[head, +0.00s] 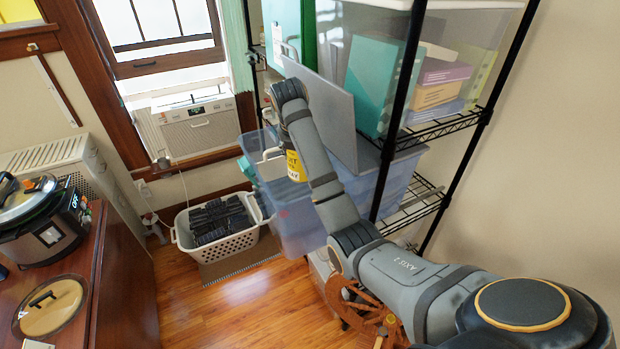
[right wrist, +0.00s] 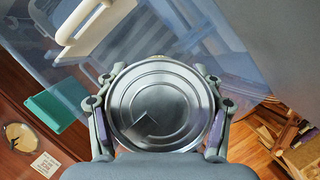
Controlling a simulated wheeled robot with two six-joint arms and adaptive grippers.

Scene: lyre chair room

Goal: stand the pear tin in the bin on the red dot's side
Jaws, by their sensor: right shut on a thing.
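The tin (head: 296,167) has a yellow label with dark, partly hidden lettering. In the head view it hangs upright in front of the translucent blue bin (head: 300,228), just left of my right forearm. A small red dot (head: 283,213) shows on the bin's near side. In the right wrist view, the tin's round metal lid (right wrist: 160,105) fills the space between the fingers of my right gripper (right wrist: 158,118), which is shut around its sides. The blue bin (right wrist: 190,40) shows beyond it. I cannot tell whether the tin's base is inside the bin. My left gripper is not in view.
A white laundry basket (head: 215,243) stands on the floor to the left. A wooden counter (head: 110,275) holds a pressure cooker (head: 45,225).

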